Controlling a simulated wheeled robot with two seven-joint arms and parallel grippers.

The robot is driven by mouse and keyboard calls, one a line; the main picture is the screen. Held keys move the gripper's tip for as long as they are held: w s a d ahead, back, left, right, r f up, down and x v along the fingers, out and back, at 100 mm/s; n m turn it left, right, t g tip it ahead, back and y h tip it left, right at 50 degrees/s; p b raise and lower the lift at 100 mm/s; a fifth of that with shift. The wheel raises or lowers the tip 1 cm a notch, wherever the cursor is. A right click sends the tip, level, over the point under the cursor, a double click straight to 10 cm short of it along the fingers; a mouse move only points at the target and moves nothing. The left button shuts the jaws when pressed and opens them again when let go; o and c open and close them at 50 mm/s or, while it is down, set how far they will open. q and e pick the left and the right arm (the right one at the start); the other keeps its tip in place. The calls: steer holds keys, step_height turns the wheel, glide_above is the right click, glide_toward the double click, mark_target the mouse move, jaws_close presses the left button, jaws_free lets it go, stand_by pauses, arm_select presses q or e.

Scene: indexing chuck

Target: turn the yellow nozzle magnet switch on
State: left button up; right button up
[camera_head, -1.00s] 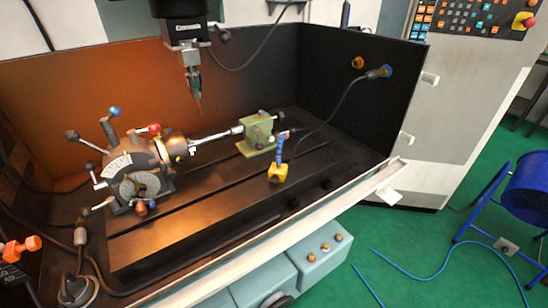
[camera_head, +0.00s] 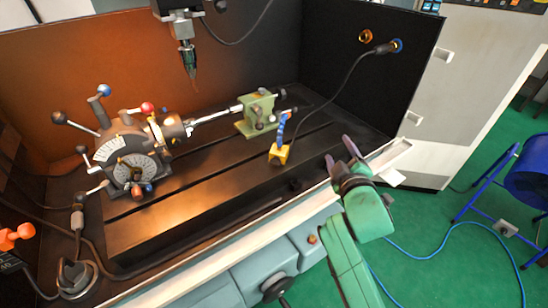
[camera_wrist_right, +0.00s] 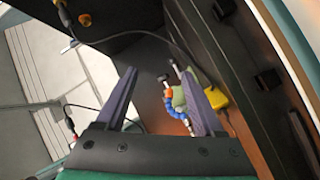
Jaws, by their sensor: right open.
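The yellow nozzle magnet base (camera_head: 278,154) sits on the dark machine table, with a blue segmented nozzle (camera_head: 282,127) rising from it and a black cable behind. My right gripper (camera_head: 342,154) is open and empty, near the tray's front right edge, to the right of the yellow base and apart from it. In the right wrist view the two purple fingers (camera_wrist_right: 160,98) are spread, and the yellow base (camera_wrist_right: 216,98) shows beyond the right finger, with the blue nozzle (camera_wrist_right: 174,104) between the fingers. The switch itself is too small to make out. My left gripper is not seen.
The indexing chuck (camera_head: 130,160) with several ball-ended levers stands on the left of the table. A green tailstock (camera_head: 258,112) stands behind the yellow base. A spindle with a pointed tool (camera_head: 188,60) hangs above. The tray's pale front rim (camera_head: 240,252) lies below my right gripper's level in the picture.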

steer(key=a+r+n+t+y, duration=0.2)
steer(key=a+r+n+y, duration=0.4)
steer(key=r, duration=0.4)
steer(key=a+r+n+t+y, duration=0.3)
steer(key=a+r+n+y, duration=0.1)
steer(key=a+r+n, duration=0.45)
steer(key=s+a+r+n+g+y, duration=0.3)
steer(key=s+a+n+g+y, duration=0.45)
steer(key=n, duration=0.55)
steer(key=s+a+r+n+g+y, duration=0.35)
steer(key=a+n+g, duration=0.6)
steer(key=n, duration=0.35)
steer(key=n+h, duration=1.6)
steer(key=h, duration=0.7)
glide_toward(275, 162)
steer(key=p+x, duration=0.2)
steer(key=x, duration=0.5)
steer(key=shift+f, duration=0.2)
jaws_close()
